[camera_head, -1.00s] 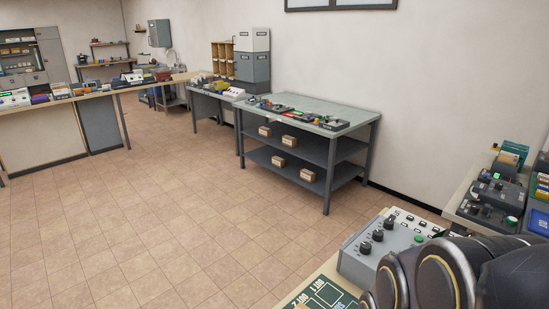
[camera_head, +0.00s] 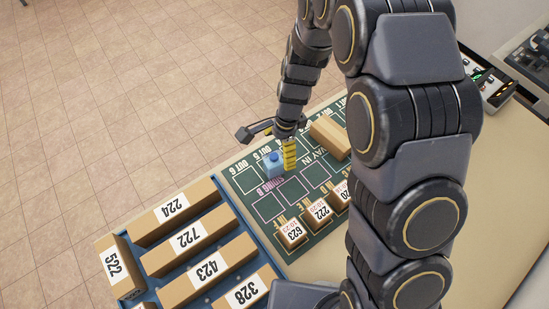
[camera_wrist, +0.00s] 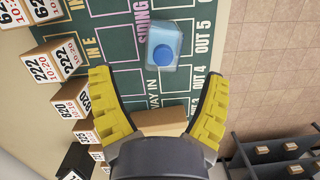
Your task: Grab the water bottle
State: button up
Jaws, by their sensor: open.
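The water bottle is a small, see-through blue block with a round blue cap (camera_head: 272,164), on the green marked board beside my gripper in the head view. In the wrist view the bottle (camera_wrist: 165,45) is at the top centre, cap facing the camera, beyond the fingertips and roughly in line with the gap between them. My gripper (camera_head: 288,168) is over the board; one yellow-padded finger shows in the head view, the other is mostly hidden. In the wrist view my gripper (camera_wrist: 160,77) has both yellow fingers spread wide, with no bottle between them.
The green board (camera_head: 240,181) has several numbered boxes (camera_head: 319,212) along one side. A plain wooden block (camera_head: 329,138) lies close to my gripper. A blue tray (camera_head: 183,270) holds long labelled boxes. A shelf unit (camera_wrist: 270,155) stands beyond the table in the wrist view.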

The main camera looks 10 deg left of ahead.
jog(key=f, duration=0.2)
jog(key=a+f, duration=0.1)
jog(key=f, duration=0.4)
jog(key=shift+s+a, duration=0.15)
jog(key=shift+s, duration=0.15)
jog(key=c, duration=1.2)
